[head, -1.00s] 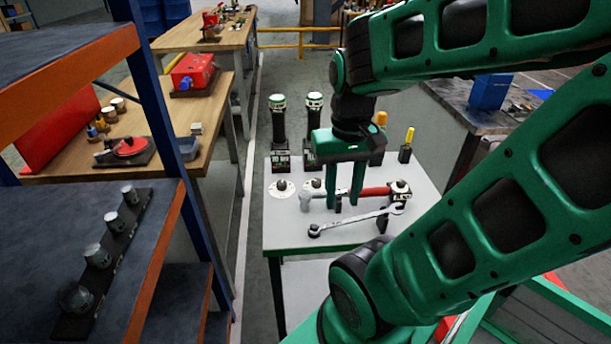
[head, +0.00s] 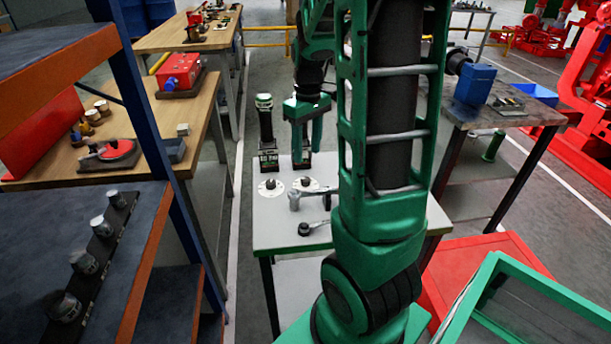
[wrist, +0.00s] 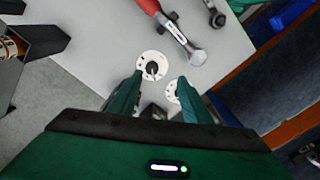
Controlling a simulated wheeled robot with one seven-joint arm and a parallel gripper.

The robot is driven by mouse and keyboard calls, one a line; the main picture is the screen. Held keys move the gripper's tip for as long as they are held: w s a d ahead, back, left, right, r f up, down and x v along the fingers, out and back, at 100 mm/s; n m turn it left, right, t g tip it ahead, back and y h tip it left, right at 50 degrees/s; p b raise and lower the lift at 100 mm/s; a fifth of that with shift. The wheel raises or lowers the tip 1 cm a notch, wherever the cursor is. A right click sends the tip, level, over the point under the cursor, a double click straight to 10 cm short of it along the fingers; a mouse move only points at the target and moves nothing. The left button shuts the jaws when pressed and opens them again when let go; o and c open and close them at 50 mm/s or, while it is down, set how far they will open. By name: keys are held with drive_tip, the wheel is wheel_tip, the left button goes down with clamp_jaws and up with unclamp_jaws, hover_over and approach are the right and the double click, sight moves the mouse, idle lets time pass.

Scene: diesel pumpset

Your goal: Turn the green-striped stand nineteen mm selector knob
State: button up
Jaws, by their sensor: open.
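Two round white dials with dark knobs sit on the pale table (head: 350,240). In the head view the left dial (head: 271,188) is in front of a dark stand (head: 266,135) with a green-and-white banded top. The right dial (head: 305,185) is just below my gripper (head: 307,158), which partly hides a second stand behind it. My gripper is open and empty, pointing down, apart from the dials. In the wrist view, one dial (wrist: 153,66) shows whole ahead of and between my fingertips (wrist: 160,82); the other dial (wrist: 172,90) is partly behind a finger. I cannot read the labels.
A wrench (head: 312,228) lies nearer the front. My arm hides the table's right part. A blue shelf rack (head: 100,240) stands at left.

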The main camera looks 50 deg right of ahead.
sight(306, 179)
drive_tip(key=shift+n, duration=0.3)
drive_tip(key=f, duration=0.4)
drive_tip(key=w+d+f, duration=0.1)
drive_tip(key=f, duration=0.7)
drive_tip(key=shift+w+d, duration=0.3)
drive_tip(key=shift+w, duration=0.05)
drive_tip(key=c, duration=1)
drive_tip(key=shift+d, duration=0.2)
drive_tip(key=shift+c, duration=0.2)
drive_tip(key=shift+a, duration=0.1)
